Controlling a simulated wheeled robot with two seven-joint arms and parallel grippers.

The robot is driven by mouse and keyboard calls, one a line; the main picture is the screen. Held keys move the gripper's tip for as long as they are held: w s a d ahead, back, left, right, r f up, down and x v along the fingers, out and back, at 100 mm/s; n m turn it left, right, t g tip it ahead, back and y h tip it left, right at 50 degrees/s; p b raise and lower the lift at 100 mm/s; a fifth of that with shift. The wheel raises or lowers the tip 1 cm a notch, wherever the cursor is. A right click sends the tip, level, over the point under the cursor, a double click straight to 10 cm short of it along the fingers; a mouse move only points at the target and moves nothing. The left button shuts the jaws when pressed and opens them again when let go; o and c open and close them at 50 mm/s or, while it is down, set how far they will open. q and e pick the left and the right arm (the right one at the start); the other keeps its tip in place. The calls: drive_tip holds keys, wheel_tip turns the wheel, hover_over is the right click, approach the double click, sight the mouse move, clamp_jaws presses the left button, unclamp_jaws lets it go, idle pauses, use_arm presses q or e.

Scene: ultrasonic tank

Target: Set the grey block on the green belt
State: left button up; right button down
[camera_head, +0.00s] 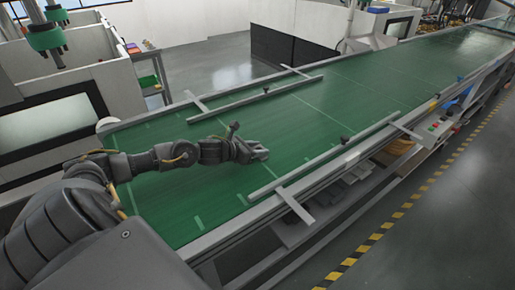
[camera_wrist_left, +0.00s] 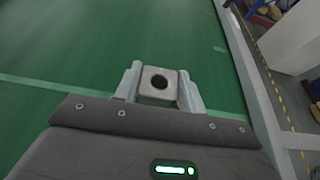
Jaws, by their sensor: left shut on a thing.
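The grey block (camera_wrist_left: 158,84) shows in the left wrist view as a light square with a dark round hole. My left gripper (camera_wrist_left: 160,92) is shut on it, one finger on each side. The green belt (camera_head: 350,95) runs from the lower left to the upper right in the head view, and it fills much of the left wrist view (camera_wrist_left: 90,50). In the head view my left gripper (camera_head: 258,153) is over the near part of the belt. I cannot tell whether the block touches the belt. My right gripper is not in view.
Metal guide rails (camera_head: 255,98) line the far side of the belt, and another rail (camera_head: 325,155) lines the near side. White machines (camera_head: 60,95) stand at the left. The belt beyond my gripper is clear. A yellow-black floor stripe (camera_head: 405,205) runs along the right.

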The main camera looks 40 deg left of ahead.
use_arm(q)
drive_tip(key=o, duration=1.1)
drive_tip(key=shift+c, duration=0.2)
drive_tip(key=shift+s+r, duration=0.1)
drive_tip(key=v, duration=0.2)
drive_tip(key=b+v, duration=0.1)
drive_tip(key=v, duration=0.3)
drive_tip(key=shift+s+a+f+b, duration=0.1)
drive_tip(key=shift+f+b, duration=0.15)
drive_tip(key=shift+b, duration=0.1)
drive_tip(key=v, duration=0.4)
drive_tip(key=shift+r, duration=0.3)
drive_tip(key=shift+v, duration=0.8)
